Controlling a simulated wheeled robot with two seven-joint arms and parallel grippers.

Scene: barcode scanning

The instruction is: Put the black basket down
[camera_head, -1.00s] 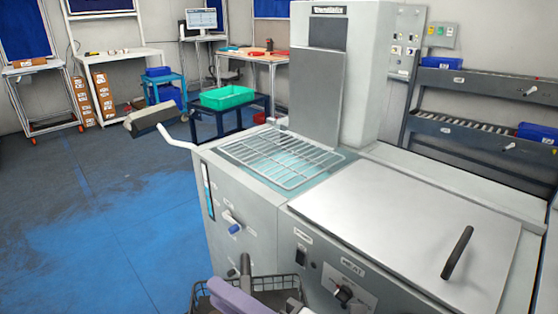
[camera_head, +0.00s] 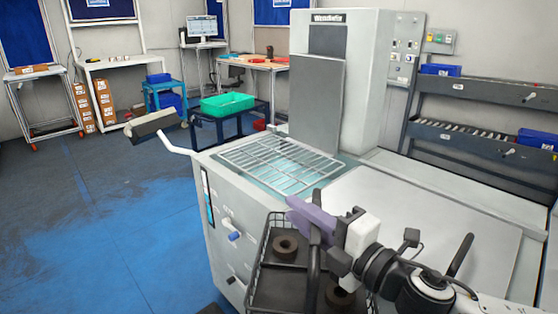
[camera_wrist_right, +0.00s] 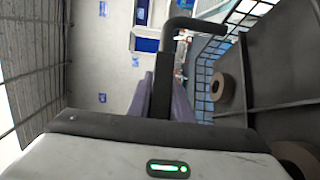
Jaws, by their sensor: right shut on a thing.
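The black basket (camera_head: 257,262) is a wire basket at the bottom of the head view, in front of the grey machine. It holds a brown ring-shaped part (camera_head: 285,247) and a second one (camera_head: 340,296). My right gripper (camera_head: 312,215), with purple fingers, is shut on the basket's dark handle. In the right wrist view the gripper (camera_wrist_right: 168,98) is around the bent black handle (camera_wrist_right: 185,24), with the basket's mesh (camera_wrist_right: 228,28) and one ring (camera_wrist_right: 218,87) to the right. The basket's underside is hidden. My left gripper is not in view.
The machine has a wire rack (camera_head: 280,165) on its top and a flat metal lid (camera_head: 420,215) to the right. A green bin (camera_head: 227,103) stands on a dark blue table behind. A roller shelf (camera_head: 480,145) is at the right. Blue floor (camera_head: 110,230) at left is open.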

